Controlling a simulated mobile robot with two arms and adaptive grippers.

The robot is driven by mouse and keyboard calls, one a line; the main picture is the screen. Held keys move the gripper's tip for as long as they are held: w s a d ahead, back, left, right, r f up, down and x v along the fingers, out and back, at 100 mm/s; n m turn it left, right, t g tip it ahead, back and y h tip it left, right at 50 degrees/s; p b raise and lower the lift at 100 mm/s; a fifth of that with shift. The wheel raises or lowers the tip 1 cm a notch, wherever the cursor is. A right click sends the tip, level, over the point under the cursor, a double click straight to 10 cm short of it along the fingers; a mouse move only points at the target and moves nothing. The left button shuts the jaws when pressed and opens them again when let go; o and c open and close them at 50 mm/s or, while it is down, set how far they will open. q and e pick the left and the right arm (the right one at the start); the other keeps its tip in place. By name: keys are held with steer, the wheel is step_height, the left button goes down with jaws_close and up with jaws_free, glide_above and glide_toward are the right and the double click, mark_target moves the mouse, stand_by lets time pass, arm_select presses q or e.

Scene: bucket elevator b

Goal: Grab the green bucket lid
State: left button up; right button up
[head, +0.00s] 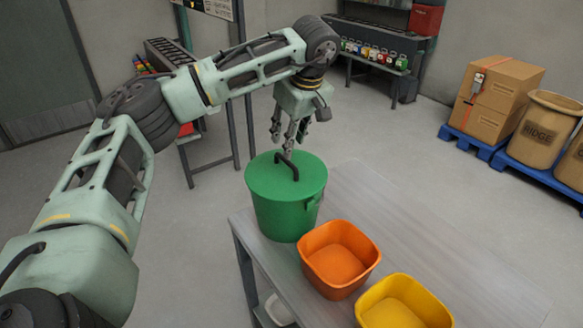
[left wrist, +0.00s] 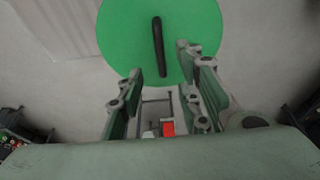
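The green bucket (head: 284,214) stands upright at the left end of the grey table. Its green lid (head: 263,176) is on top, with a dark bar handle (head: 287,166) across it. In the left wrist view the lid (left wrist: 128,40) fills the top middle, with the handle (left wrist: 159,47) running nearly lengthwise. My left gripper (head: 287,148) points down just above the lid, close to the handle. Its fingers (left wrist: 160,85) are apart in the left wrist view, with nothing between their tips. Whether the fingers touch the handle cannot be told. My right gripper is in neither view.
An orange bin (head: 340,258) stands close beside the bucket, and a yellow bin (head: 403,303) stands nearer. The grey table (head: 425,238) is bare to their right. Cardboard boxes (head: 497,95) and brown barrels (head: 540,132) stand on blue pallets at the right.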

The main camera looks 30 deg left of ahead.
mark_target(286, 167)
arm_select(q)
steer(key=p+x, duration=0.1)
steer(key=x, duration=0.1)
steer(key=shift+s+a+f, duration=0.15)
steer(key=shift+a+f, duration=0.05)
steer(key=shift+f, duration=0.05)
steer(key=p+x, duration=0.2)
steer(key=x, duration=0.1)
steer(key=shift+f, duration=0.35)
steer(key=shift+a+f, duration=0.1)
steer(key=shift+f, duration=0.45)
jaws_close()
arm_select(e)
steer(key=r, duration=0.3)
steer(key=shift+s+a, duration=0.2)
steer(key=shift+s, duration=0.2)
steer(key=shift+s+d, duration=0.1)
